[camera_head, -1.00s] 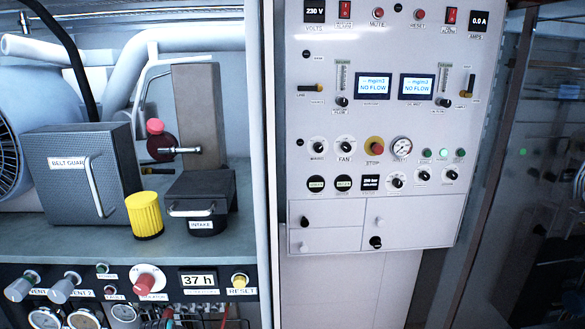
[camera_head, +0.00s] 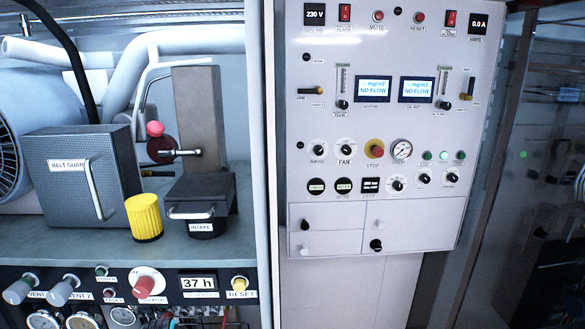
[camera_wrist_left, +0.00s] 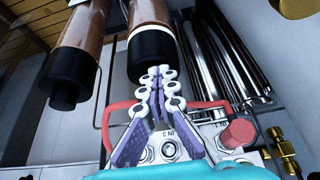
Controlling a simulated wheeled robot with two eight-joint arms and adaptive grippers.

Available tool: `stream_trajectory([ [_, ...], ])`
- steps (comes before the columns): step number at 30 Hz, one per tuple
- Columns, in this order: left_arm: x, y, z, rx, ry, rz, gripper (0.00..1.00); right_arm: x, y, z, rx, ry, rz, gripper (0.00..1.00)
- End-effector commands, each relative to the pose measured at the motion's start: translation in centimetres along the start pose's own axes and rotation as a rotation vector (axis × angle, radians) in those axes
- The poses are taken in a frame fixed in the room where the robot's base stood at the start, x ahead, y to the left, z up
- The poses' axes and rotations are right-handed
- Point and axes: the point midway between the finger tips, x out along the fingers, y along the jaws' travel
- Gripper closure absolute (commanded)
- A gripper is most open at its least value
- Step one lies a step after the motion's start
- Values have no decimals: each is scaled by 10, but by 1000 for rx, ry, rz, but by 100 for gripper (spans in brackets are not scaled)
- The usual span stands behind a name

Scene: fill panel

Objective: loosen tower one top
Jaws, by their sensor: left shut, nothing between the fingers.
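In the left wrist view two brown cylinders, likely the towers, show with black end caps. One (camera_wrist_left: 150,12) is at top centre, with a white ring above its black cap (camera_wrist_left: 151,55); the other (camera_wrist_left: 80,25) is to its left with its own black cap (camera_wrist_left: 70,75). I cannot tell which is tower one. My left gripper (camera_wrist_left: 160,75), with purple and white fingers, is shut and empty. Its tips overlap the lower edge of the centre cap in the picture; contact cannot be told. Neither the cylinders nor my grippers show in the head view.
Red handles (camera_wrist_left: 122,106) and a red knob (camera_wrist_left: 237,133) lie around the fingers, above metal fittings (camera_wrist_left: 170,149). Shiny vertical pipes (camera_wrist_left: 215,60) stand to the right, brass fittings (camera_wrist_left: 283,140) at far right. The head view shows a white control panel (camera_head: 330,120) and a belt guard box (camera_head: 75,190).

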Motion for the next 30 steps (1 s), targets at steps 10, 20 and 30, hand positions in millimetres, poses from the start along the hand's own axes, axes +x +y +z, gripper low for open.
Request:
stream_trajectory([
  [10,0,0,-1,0,1,1,100,0,0,0,0,0,0,66],
  [20,0,4,0,1,1,1,100,2,0,2,0,0,0,66],
  [30,0,14,1,1,1,2,100,7,0,5,0,0,0,66],
])
